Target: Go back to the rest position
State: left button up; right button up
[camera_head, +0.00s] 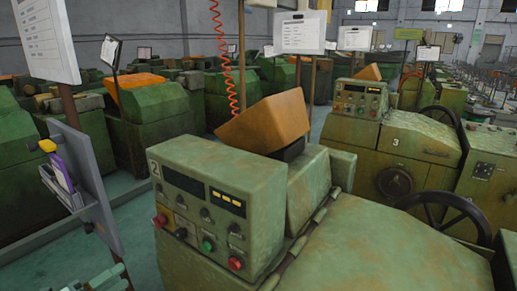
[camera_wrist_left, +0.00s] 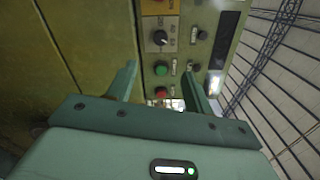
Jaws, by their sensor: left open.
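My left gripper (camera_head: 98,280) shows only in part at the bottom left edge of the head view, low beside the sign stand. In the left wrist view my left gripper (camera_wrist_left: 160,70) has its two teal fingers spread apart with nothing held between them. Beyond the fingers is a control panel (camera_wrist_left: 178,45) with a black knob (camera_wrist_left: 160,38), a green button (camera_wrist_left: 161,69) and a red button (camera_wrist_left: 161,92). The fingers look apart from the panel, but the exact gap is hard to tell. My right gripper is in neither view.
Green machine number 2 (camera_head: 200,205) stands close in front, with an orange box-shaped part (camera_head: 265,122) on top. Machine number 3 (camera_head: 410,150) with handwheels is at right. A grey stand (camera_head: 85,180) is at left. Bare floor (camera_head: 150,230) shows between the stand and machine 2.

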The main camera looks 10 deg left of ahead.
pick_arm(q)
jog(key=s+a+f+n+g+y, duration=0.1)
jog(key=s+a+f+n+y, duration=0.1)
jog(key=a+f+n+y, duration=0.7)
jog(key=s+a+f+n+g, duration=0.1)
jog(key=s+f+n+g, duration=0.4)
jog(key=f, duration=0.6)
jog(key=s+f+n+g, duration=0.1)
jog(key=s+f+n, duration=0.1)
jog(key=s+f, duration=0.65)
jog(key=s+d+f+n+g, duration=0.2)
jog(key=s+d+f+g, duration=0.15)
jog(key=s+f, duration=0.4)
jog(key=s+d+f+n+g, duration=0.25)
jog(key=s+d+f, duration=0.3)
jog(key=f, duration=0.35)
jog(key=s+d+f+g+h, duration=0.1)
jog(key=s+d, duration=0.3)
jog(key=d, duration=0.4)
jog(key=s+d+f+n+g+h, duration=0.1)
jog(key=s+d+f, duration=0.3)
jog(key=d, duration=0.4)
jog(key=shift+s+g, duration=0.3)
jog(key=shift+g, duration=0.1)
